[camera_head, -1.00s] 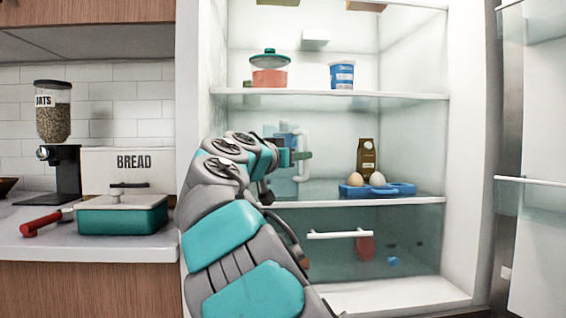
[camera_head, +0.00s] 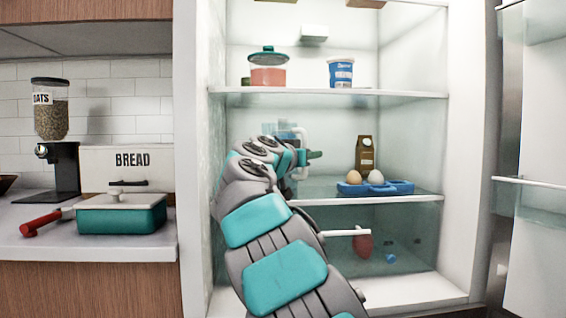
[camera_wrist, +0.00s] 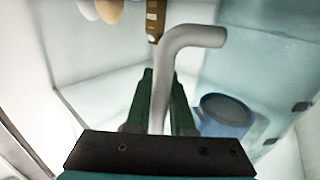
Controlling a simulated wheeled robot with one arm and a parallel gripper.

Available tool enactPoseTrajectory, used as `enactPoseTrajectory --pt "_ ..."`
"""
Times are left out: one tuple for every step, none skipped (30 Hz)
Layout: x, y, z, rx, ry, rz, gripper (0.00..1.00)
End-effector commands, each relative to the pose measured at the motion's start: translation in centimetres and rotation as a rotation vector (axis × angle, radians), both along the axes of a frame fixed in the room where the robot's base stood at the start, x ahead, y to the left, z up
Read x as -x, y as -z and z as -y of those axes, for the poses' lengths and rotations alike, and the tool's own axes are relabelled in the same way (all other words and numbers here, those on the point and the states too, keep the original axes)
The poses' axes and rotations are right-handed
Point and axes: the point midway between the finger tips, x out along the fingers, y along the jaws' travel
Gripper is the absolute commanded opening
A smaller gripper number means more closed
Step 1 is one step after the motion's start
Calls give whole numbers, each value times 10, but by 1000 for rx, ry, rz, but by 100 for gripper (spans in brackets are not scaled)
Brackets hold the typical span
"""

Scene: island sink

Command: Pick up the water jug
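The water jug (camera_head: 304,140) stands at the left of the fridge's middle shelf, with its pale handle facing right. Its blue body is mostly hidden behind my wrist in the head view. My gripper (camera_wrist: 163,90) is at the handle, its dark green fingers apart, one on each side of it. In the wrist view the handle (camera_wrist: 185,38) runs up between the fingers and bends right. I cannot tell if the fingers touch it. A rounded blue shape (camera_wrist: 228,112) lies right of the fingers, seemingly part of the jug.
A blue egg tray (camera_head: 400,187) with eggs and a brown carton (camera_head: 364,150) stand to the right on the same shelf. The upper shelf (camera_head: 400,95) is above my gripper. The open fridge door (camera_head: 530,130) is at the right.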

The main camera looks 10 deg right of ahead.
Motion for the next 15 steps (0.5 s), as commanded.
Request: enactPoseTrajectory --pt "0 0 0 0 0 0 14" --pt "0 0 0 0 0 0 11" --pt "0 0 0 0 0 0 6" --pt "0 0 0 0 0 0 3" --pt "0 0 0 0 0 0 0" --pt "0 0 0 0 0 0 0" --pt "0 0 0 0 0 0 0" --pt "0 0 0 0 0 0 0" --pt "0 0 0 0 0 0 0" --pt "0 0 0 0 0 0 0" --pt "0 0 0 0 0 0 0" --pt "0 0 0 0 0 0 0" --pt "0 0 0 0 0 0 0" --pt "0 0 0 0 0 0 0" --pt "0 0 0 0 0 0 0"
